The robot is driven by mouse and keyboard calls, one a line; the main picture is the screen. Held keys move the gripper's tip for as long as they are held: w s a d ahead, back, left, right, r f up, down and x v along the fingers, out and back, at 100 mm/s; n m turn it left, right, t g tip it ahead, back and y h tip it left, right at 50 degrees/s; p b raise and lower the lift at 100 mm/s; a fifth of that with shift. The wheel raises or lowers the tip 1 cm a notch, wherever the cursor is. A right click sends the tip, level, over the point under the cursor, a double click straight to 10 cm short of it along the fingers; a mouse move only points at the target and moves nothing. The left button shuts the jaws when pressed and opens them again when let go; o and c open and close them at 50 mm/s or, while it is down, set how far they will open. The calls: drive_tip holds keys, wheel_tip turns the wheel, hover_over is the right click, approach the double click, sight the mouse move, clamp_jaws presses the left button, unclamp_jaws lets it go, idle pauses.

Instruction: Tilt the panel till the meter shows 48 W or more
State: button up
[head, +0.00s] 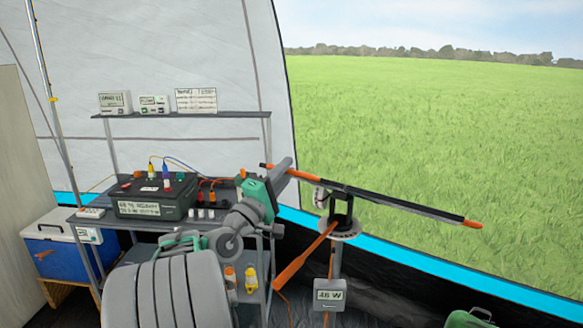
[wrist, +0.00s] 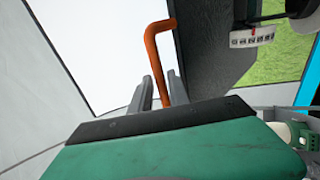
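The panel (head: 400,205) is a dark slab seen nearly edge-on in the head view, on a stand, its left end higher than its right. It shows dark in the wrist view (wrist: 208,55). Orange bars stick out at both ends. The meter (head: 330,295) on the stand's post appears to read 48 W, in small figures. My gripper (head: 279,172) is at the panel's raised left end. In the wrist view its fingers (wrist: 164,90) sit closely either side of the orange handle (wrist: 156,55) and look shut on it. The contact is partly hidden.
A dial with markings (wrist: 252,37) is beside the panel. An orange lever (head: 305,255) slopes from the stand. A black power box (head: 150,198) stands on the shelf unit to the left, a blue cooler (head: 60,250) beyond. A green object (head: 470,318) lies at bottom right.

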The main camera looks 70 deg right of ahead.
drive_tip(key=v, duration=0.4)
drive_tip(key=shift+a+f+b, duration=0.1)
drive_tip(key=shift+a+b, duration=0.2)
drive_tip(key=shift+b, duration=0.05)
drive_tip(key=shift+w, duration=0.1)
